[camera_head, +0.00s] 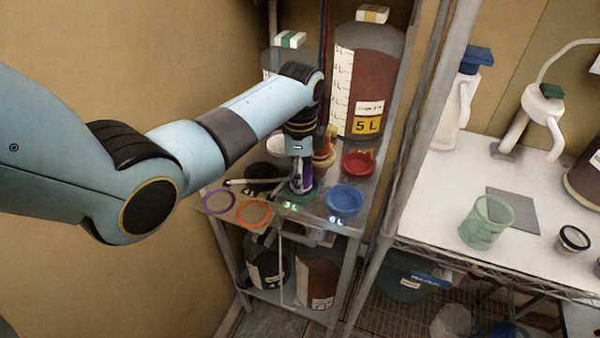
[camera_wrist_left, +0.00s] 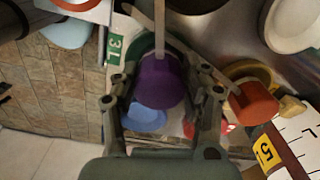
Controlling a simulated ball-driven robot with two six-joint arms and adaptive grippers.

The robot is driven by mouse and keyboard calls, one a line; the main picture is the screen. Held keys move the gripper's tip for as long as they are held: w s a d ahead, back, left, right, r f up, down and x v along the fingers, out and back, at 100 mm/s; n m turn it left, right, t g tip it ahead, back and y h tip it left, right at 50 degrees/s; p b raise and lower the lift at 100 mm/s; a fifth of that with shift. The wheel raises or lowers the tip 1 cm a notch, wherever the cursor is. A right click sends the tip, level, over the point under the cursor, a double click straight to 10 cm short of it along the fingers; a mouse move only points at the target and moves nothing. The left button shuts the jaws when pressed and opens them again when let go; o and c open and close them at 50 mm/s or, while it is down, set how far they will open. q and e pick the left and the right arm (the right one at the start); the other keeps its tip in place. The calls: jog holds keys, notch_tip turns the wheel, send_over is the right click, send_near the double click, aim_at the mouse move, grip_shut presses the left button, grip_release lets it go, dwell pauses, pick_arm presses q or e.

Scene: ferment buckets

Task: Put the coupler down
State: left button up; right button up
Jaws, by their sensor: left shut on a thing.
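The coupler looks like a purple piece (camera_wrist_left: 158,84) between the two fingers of my left gripper (camera_wrist_left: 163,90) in the left wrist view. In the head view my left gripper (camera_head: 300,182) points down over the green ring (camera_head: 311,192) near the shelf's front edge, shut on the coupler. The fingers mostly hide the coupler there. Whether its lower end touches the shelf I cannot tell. My right gripper is not in view.
A purple ring (camera_head: 219,203) and an orange ring (camera_head: 253,213) lie left of the gripper. A blue lid (camera_head: 345,199) and a red lid (camera_head: 358,165) lie to its right. A large 5 L jug (camera_head: 368,80) stands behind. A metal post (camera_head: 420,130) stands farther right.

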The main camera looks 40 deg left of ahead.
pick_arm(q)
jog(key=shift+f, duration=0.1)
jog(key=o, duration=0.9)
jog(key=shift+c, duration=0.2)
jog(key=o, duration=0.4)
jog(key=shift+r, duration=0.3)
notch_tip(320, 180, up, 11)
jog(key=shift+w+f, duration=0.1)
jog(key=shift+r, duration=0.45)
